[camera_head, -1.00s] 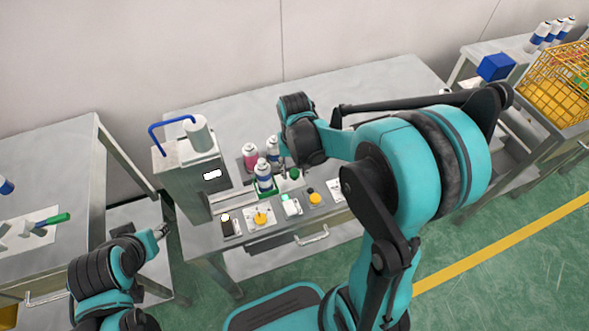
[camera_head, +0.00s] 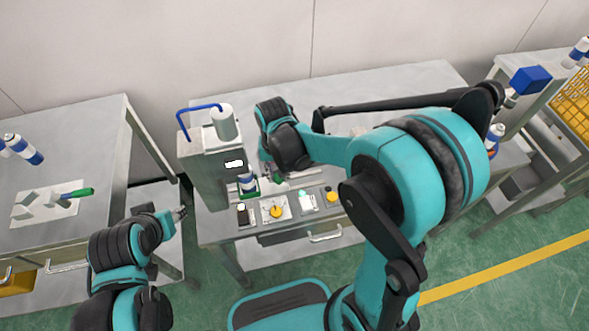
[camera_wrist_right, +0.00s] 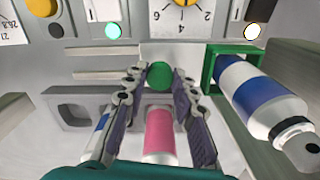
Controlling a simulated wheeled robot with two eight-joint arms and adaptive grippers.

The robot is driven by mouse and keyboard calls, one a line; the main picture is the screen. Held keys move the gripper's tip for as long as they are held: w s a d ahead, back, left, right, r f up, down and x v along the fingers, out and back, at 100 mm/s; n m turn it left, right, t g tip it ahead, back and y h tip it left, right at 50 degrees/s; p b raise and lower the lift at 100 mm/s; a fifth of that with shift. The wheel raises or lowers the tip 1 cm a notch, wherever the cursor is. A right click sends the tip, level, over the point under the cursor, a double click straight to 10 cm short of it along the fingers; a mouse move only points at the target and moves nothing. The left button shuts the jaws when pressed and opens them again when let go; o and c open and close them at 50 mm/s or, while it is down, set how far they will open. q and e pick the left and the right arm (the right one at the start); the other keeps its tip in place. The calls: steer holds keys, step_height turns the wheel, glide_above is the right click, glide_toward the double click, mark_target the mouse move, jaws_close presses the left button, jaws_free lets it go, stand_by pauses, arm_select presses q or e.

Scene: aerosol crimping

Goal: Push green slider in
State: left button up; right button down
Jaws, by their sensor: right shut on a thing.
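The green slider holder (camera_wrist_right: 209,66) is a square green frame around a blue-and-white can (camera_wrist_right: 258,88) in the right wrist view. In the head view the holder (camera_head: 252,193) is at the opening of the grey crimping machine (camera_head: 207,180), with the can (camera_head: 247,183) upright in it. My right gripper (camera_wrist_right: 159,72) is shut on the slider's round green knob (camera_wrist_right: 158,76), a finger on each side. In the head view my right wrist hides much of the knob area. My left gripper (camera_head: 181,213) hangs empty left of the machine, too small to judge.
Buttons and a dial (camera_head: 276,211) line the bench's front. A side table with a green-handled tool (camera_head: 78,193) is at left. A yellow basket (camera_head: 575,100) is at far right.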

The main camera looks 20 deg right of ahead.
mark_target(274, 185)
steer(key=shift+a, duration=0.75)
steer(key=c, duration=1.2)
jaws_free()
steer(key=shift+w+a, duration=0.1)
steer(key=shift+a, duration=0.1)
steer(key=shift+d, duration=0.1)
step_height(274, 185, up, 12)
steer(key=s+d+n+t, duration=0.3)
steer(key=s+d+t, duration=0.4)
steer(key=s+d, duration=0.2)
steer(key=shift+s+f, duration=0.25)
steer(key=shift+s, duration=0.35)
